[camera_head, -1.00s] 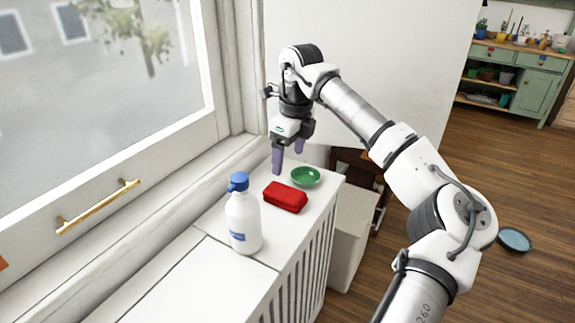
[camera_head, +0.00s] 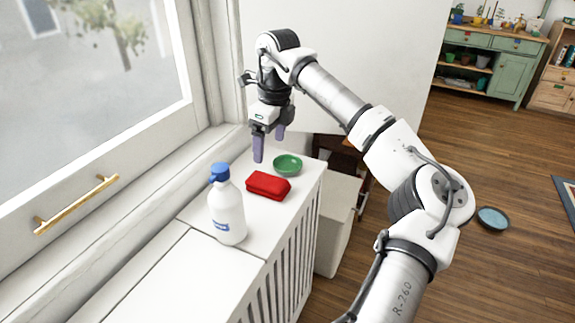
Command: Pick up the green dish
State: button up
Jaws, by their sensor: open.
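The green dish (camera_head: 288,166) is a small round bowl. It sits upright on the white slatted cabinet top (camera_head: 250,228), near its far right corner. My gripper (camera_head: 269,149) is open and empty, with its two purple fingers pointing down. In the picture the fingers are just left of the dish and a little above it. They look apart from the dish, but the exact height and depth gap is hard to tell.
A red box-like item (camera_head: 268,186) lies just in front of the dish. A white bottle with a blue cap (camera_head: 226,208) stands nearer, on the left. The window wall with a gold handle (camera_head: 77,205) borders the left. A blue bowl (camera_head: 492,218) is on the floor.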

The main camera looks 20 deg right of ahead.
aim_at(285, 165)
jog(key=l+z, duration=0.25)
jog(key=z, duration=0.15)
jog(key=i+l+z, duration=0.1)
jog(key=z, duration=0.35)
jog(key=i+l, duration=0.05)
jog(key=l, duration=0.05)
